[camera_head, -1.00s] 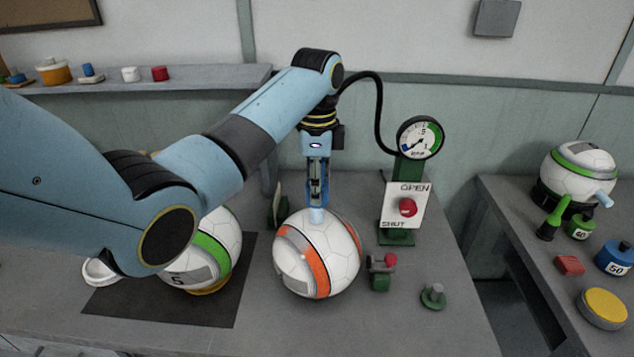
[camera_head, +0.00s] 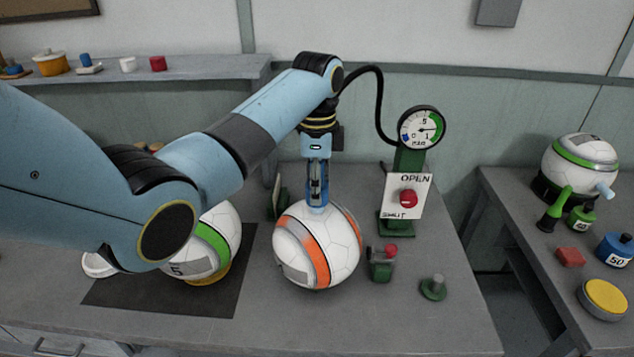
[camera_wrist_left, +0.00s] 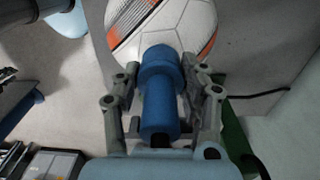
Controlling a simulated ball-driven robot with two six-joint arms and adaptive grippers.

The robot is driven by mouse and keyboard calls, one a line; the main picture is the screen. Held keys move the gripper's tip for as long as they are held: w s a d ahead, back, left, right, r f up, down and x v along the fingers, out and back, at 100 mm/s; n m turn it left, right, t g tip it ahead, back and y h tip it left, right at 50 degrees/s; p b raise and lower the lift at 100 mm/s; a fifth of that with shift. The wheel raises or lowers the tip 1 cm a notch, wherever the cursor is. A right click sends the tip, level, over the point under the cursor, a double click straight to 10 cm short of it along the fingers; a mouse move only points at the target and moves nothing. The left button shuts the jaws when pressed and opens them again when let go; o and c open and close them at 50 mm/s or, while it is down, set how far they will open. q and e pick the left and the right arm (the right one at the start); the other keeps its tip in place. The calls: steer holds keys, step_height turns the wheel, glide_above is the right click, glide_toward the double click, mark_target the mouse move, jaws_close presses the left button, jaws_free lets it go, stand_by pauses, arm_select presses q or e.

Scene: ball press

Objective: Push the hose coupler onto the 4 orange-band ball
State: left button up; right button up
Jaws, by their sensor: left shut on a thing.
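The orange-band ball (camera_head: 344,236), white with an orange and grey band, sits on the bench in the head view. Its top also shows in the left wrist view (camera_wrist_left: 190,22). My left gripper (camera_head: 317,196) points straight down above it, shut on the blue hose coupler (camera_wrist_left: 158,92). Only a little of the coupler (camera_head: 316,209) shows in the head view, upright at the top of the ball. Its lower end appears to meet the ball; the exact contact is hidden. My right gripper is not in view.
A gauge (camera_head: 421,128) on a green stand has its needle toward the green zone. Below it is an OPEN/SHUT panel with a red knob (camera_head: 408,198). A green-band ball (camera_head: 222,232) sits on a dark mat (camera_head: 195,307) at left. Small green fixtures stand right of the orange-band ball.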

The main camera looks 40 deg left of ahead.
arm_select(q)
steer(key=shift+f, duration=0.35)
steer(key=o, duration=1.3)
steer(key=shift+c, duration=0.2)
steer(key=shift+r, duration=0.3)
step_height(320, 180, up, 7)
steer(key=shift+f, duration=0.1)
steer(key=shift+d, duration=0.1)
